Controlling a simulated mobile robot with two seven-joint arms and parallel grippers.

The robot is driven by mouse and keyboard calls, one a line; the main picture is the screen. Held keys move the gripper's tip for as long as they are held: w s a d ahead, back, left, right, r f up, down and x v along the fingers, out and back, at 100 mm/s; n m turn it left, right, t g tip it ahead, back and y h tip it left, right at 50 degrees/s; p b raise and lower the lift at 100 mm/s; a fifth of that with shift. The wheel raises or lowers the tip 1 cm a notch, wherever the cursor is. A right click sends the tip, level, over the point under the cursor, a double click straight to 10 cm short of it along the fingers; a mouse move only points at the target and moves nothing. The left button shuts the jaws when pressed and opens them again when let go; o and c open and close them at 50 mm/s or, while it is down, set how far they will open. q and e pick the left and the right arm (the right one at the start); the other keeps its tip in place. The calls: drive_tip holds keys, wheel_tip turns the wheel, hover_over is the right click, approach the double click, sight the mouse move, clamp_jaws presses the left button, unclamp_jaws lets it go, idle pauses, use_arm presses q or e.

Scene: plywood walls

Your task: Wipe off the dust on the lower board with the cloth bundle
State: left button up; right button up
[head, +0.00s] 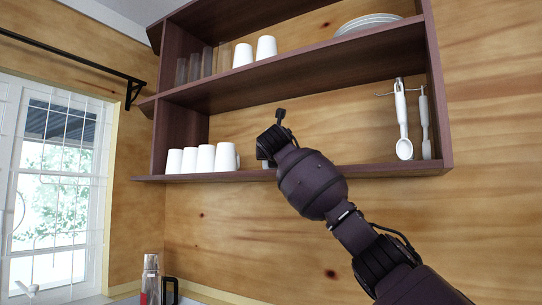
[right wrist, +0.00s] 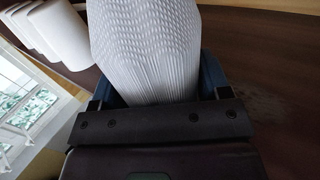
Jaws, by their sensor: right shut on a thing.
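The lower board (head: 365,170) is the dark wooden bottom shelf of the wall unit. Its surface fills much of the right wrist view (right wrist: 270,55). A faint pale smudge, maybe dust, shows on it right of my gripper (right wrist: 258,100). My right gripper (head: 266,158) is over this board, near its middle. In the right wrist view it is shut on the cloth bundle (right wrist: 148,45), a white ribbed and dimpled bundle between the blue fingers. Whether the bundle touches the board cannot be told. In the head view my arm mostly hides the bundle. My left gripper is out of view.
White cups (head: 205,158) stand at the left of the lower board, close to my gripper. White measuring spoons (head: 402,125) hang at the right. The upper shelf (head: 300,82) runs above, with glasses, cups and plates. The board between gripper and spoons looks clear.

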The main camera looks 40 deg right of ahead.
drive_tip(key=shift+s+d+b, duration=0.2)
drive_tip(key=shift+s+d, duration=0.05)
drive_tip(key=shift+s, duration=0.45)
drive_tip(key=shift+s+d+b, duration=0.15)
drive_tip(key=shift+s+d, duration=0.05)
drive_tip(key=shift+s, duration=0.5)
drive_tip(key=shift+s+d+f+b, duration=0.1)
drive_tip(key=shift+s+d+b, duration=0.1)
drive_tip(key=shift+s, duration=0.65)
drive_tip(key=shift+s+d+f+b, duration=0.1)
drive_tip(key=shift+s+d+b, duration=0.1)
drive_tip(key=shift+s, duration=0.6)
drive_tip(key=shift+s, duration=0.1)
drive_tip(key=shift+s+d+r+b, duration=0.1)
drive_tip(key=shift+s+d, duration=0.25)
drive_tip(key=shift+s, duration=0.75)
drive_tip(key=shift+s+d+r+b, duration=0.1)
drive_tip(key=shift+s+d, duration=0.3)
drive_tip(key=shift+s, duration=0.75)
drive_tip(key=shift+s+d+b, duration=0.1)
drive_tip(key=shift+s+d, duration=0.25)
drive_tip(key=shift+s, duration=0.75)
